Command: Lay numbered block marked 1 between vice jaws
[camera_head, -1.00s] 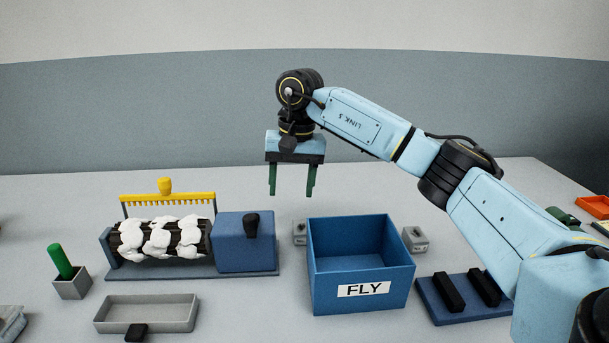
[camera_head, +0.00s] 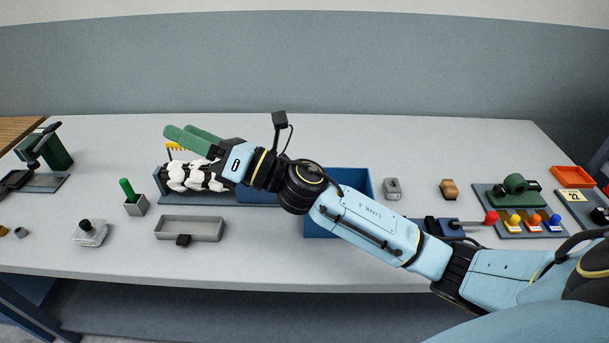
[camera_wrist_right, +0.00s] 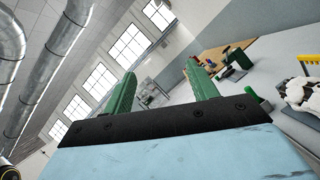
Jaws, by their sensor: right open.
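My right gripper (camera_head: 183,132) is open and empty, its two green fingers pointing up and left above the white-patched roller (camera_head: 190,177). In the right wrist view the fingers (camera_wrist_right: 163,88) stand apart with nothing between them. What looks like the vice, a blue base with dark jaws (camera_head: 440,228), is partly hidden behind my right arm; a bar with a red knob (camera_head: 491,217) lies beside it. I cannot make out a block marked 1. A grey block (camera_head: 393,188) and a brown block (camera_head: 448,189) stand behind the vice; no number is readable on either. My left gripper is out of view.
A blue box (camera_head: 351,181) stands mid-table, partly covered by my arm. A grey tray (camera_head: 190,239) and a holder with a green handle (camera_head: 136,208) are at the left. A board with coloured knobs (camera_head: 524,230) and an orange tray (camera_head: 573,176) are at the right. The back of the table is clear.

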